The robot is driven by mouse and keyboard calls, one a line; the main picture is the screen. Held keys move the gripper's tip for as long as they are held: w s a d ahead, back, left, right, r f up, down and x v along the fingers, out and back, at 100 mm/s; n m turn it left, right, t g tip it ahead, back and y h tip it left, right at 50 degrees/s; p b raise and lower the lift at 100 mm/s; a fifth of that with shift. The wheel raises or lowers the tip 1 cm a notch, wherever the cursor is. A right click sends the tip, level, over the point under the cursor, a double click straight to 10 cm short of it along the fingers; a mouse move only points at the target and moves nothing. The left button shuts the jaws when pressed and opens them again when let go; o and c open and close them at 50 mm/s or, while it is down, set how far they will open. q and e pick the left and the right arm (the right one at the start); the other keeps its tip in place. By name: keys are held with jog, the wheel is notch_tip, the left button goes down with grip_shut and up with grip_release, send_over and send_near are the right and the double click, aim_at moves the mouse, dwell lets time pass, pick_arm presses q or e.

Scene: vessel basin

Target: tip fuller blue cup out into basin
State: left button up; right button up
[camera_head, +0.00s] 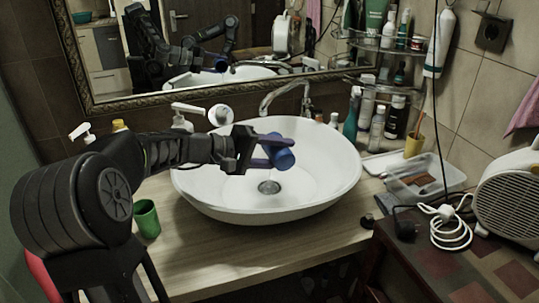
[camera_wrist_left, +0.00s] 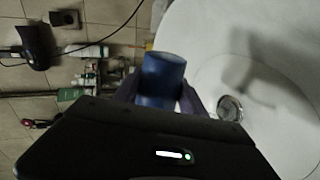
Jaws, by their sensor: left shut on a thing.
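The blue cup (camera_head: 279,153) is held on its side, tilted, over the white basin (camera_head: 330,190). My left gripper (camera_head: 268,148) is shut on it, with its fingers along the cup's sides. In the left wrist view the cup (camera_wrist_left: 163,78) sits between the two fingers, with the basin (camera_wrist_left: 285,60) to the right. I cannot see the inside of the cup or any contents coming out. The drain (camera_head: 268,187) shows below the cup and looks clear. My right gripper is not in view.
A green cup (camera_head: 147,218) stands on the wooden counter (camera_head: 235,253) left of the basin. The faucet (camera_head: 285,92) rises behind the basin. The front counter is clear.

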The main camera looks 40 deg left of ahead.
pick_arm(q)
jog(key=shift+w+a+r+n, duration=0.1)
jog(key=shift+a+r+n, duration=0.15)
jog(key=shift+n, duration=0.35)
dwell(0.3)
jog(key=shift+w+a+r+n+g+h+b, duration=0.15)
jog(key=shift+r+n+g+h+b, duration=0.15)
jog(key=shift+n+h, duration=0.2)
jog(key=shift+w+a+r+n+h+p, duration=0.3)
jog(key=shift+a+r+n+h, duration=0.15)
jog(key=shift+n, duration=0.45)
jog(key=shift+a, duration=0.1)
jog(key=shift+n+g+h+b, duration=0.25)
jog(key=shift+n+g+b, duration=0.05)
jog(key=shift+d+r+p, duration=0.15)
jog(key=shift+d+p, duration=0.2)
jog(key=shift+p, duration=0.05)
jog(key=shift+s+d+f+m+y+b, duration=0.2)
jog(key=shift+m+y+b, duration=0.1)
jog(key=shift+m, duration=0.2)
jog(key=shift+s+d+f+m+y+b, duration=0.15)
jog(key=shift+f+m+y+b, duration=0.1)
jog(key=shift+m, duration=0.25)
jog(key=shift+m+y, duration=0.25)
jog(key=shift+m, duration=0.05)
jog(key=shift+a+f, duration=0.1)
jog(key=shift+f, duration=0.1)
